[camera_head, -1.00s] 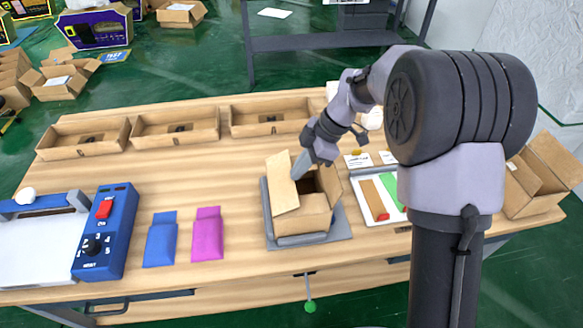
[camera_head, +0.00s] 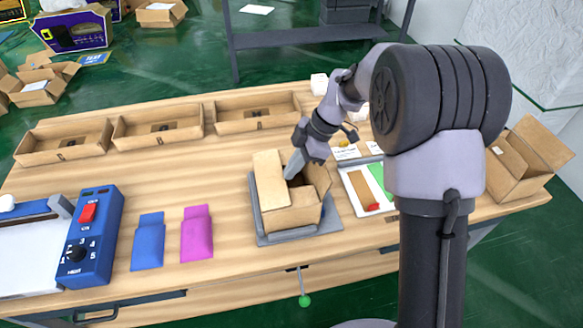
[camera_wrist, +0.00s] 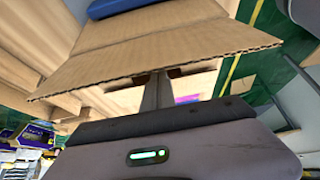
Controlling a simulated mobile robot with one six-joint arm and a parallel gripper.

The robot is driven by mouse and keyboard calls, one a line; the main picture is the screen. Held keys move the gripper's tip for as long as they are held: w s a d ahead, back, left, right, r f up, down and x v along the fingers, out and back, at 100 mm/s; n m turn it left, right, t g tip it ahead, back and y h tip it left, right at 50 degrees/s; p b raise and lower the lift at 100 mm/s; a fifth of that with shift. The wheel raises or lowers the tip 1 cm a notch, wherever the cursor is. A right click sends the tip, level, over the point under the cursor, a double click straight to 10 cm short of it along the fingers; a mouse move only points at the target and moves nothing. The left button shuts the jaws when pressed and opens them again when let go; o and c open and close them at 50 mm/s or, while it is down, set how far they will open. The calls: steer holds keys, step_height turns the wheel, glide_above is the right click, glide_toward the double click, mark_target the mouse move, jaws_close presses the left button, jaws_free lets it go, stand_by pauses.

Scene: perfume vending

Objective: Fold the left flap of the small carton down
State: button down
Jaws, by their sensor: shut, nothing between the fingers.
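The small brown carton (camera_head: 292,216) sits on a grey holder (camera_head: 338,222) near the table's front edge, with its top partly open. Its left flap (camera_head: 270,182) stands raised and tilted along the left side of the opening. The right flap (camera_head: 318,177) also stands up. My gripper (camera_head: 292,170) is shut and empty, with its tip close to the right edge of the left flap. In the wrist view, a cardboard panel with a corrugated edge (camera_wrist: 155,58) lies across the shut fingers (camera_wrist: 155,90) and hides their tips. I cannot tell whether they touch it.
A blue pouch (camera_head: 148,242) and a magenta pouch (camera_head: 197,234) lie left of the carton. A white tray (camera_head: 362,192) with coloured pieces is on its right. Cardboard trays (camera_head: 158,126) line the back. A larger open box (camera_head: 525,165) stands at the right.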

steer(key=s+p+v, duration=0.1)
steer(key=p+v, duration=0.5)
steer(key=v, duration=1.1)
steer(key=s+r+m+t+h+b, duration=0.1)
steer(key=s+r+m+t+h, duration=0.15)
steer(key=s+r+m, duration=0.6)
steer(key=s+d+f+m+t, duration=0.1)
steer(key=s+m+t, duration=0.1)
steer(key=s+m, duration=0.6)
steer(key=s+d+f+m+t+b, duration=0.1)
steer(key=s+d+f+m+t, duration=0.1)
steer(key=s+m, duration=0.6)
steer(key=shift+s+d+f+m+t+h, duration=0.2)
steer(key=shift+s+f+m+t+h, duration=0.2)
steer(key=shift+s, duration=0.25)
steer(key=shift+r, duration=0.1)
